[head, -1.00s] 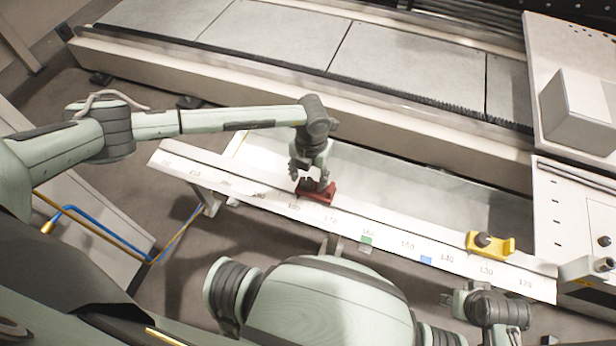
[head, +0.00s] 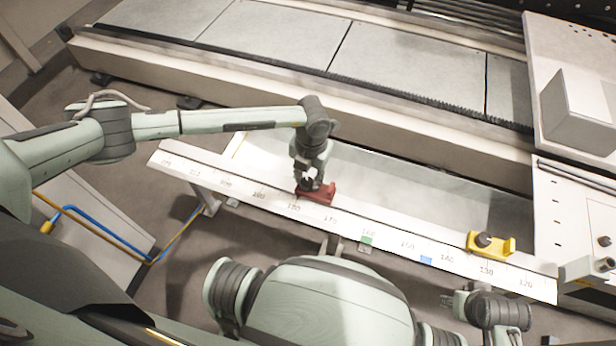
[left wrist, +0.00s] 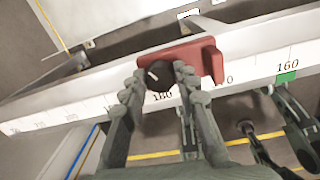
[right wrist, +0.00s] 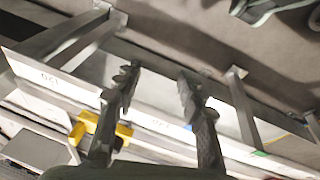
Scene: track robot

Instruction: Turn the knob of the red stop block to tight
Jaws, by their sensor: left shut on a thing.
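The red stop block (head: 325,195) sits on the white scale rail (head: 270,200), near the 170 and 180 marks. Its black knob (left wrist: 153,71) has a white pointer line and shows in the left wrist view, where the red block (left wrist: 206,58) lies behind and right of it. My left gripper (head: 309,181) is over the block, its fingers on either side of the knob and shut on it. Their grip also shows in the left wrist view (left wrist: 159,77). My right gripper (right wrist: 158,80) is open and empty, away from the red block.
A yellow stop block (head: 492,243) with a black knob stands further right on the rail. Green (head: 367,240) and blue (head: 426,260) markers lie on the rail's front edge between the blocks. A pale machine bed (head: 400,130) runs behind the rail.

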